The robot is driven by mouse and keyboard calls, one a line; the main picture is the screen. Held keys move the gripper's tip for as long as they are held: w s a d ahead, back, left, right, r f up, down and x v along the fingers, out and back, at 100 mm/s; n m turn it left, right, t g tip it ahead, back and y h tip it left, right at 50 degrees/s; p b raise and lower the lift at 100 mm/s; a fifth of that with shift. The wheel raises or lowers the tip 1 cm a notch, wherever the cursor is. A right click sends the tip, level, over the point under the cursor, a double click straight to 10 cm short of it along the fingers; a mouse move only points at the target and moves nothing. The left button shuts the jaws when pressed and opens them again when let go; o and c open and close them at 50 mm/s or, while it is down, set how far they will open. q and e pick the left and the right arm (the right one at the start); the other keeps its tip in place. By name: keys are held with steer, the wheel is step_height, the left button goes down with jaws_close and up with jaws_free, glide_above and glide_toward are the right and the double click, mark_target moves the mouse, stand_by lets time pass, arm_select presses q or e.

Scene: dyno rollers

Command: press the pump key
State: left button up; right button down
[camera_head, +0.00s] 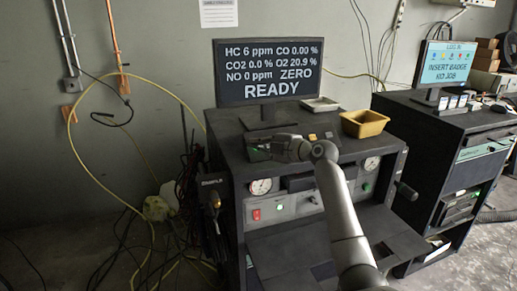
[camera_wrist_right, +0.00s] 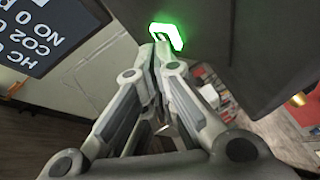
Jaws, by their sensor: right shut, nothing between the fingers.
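My right gripper (camera_head: 252,150) is over the top of the dark cabinet (camera_head: 225,150), left of centre, in the head view. In the right wrist view its fingers (camera_wrist_right: 158,40) are shut and empty, with the tips at a green-lit square key (camera_wrist_right: 174,38). The tips overlap the key's left part; I cannot tell whether they touch it or press it down. No label on the key is readable, so I cannot tell if it is the pump key. In the head view the gripper hides most of that area. My left gripper is out of view.
A dark screen (camera_head: 268,72) behind the cabinet top reads gas values, "ZERO" and "READY". Small amber keys (camera_head: 312,137) sit right of the gripper. A yellow tray (camera_head: 363,123) and a grey tray (camera_head: 321,104) stand farther back. A second cabinet with a monitor (camera_head: 447,64) is at right.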

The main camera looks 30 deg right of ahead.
stand_by(0.5)
steer(key=shift+s+r, duration=0.3)
steer(key=shift+r, duration=0.05)
stand_by(0.3)
steer(key=shift+s+a+r, duration=0.1)
steer(key=shift+s+r, duration=0.2)
steer(key=shift+r, duration=0.25)
steer(key=s+r+p, duration=0.2)
steer(key=s+r, duration=0.1)
steer(key=shift+s+a+r, duration=0.1)
steer(key=shift+a+r, duration=0.15)
steer(key=shift+a, duration=0.15)
steer(key=shift+f, duration=0.15)
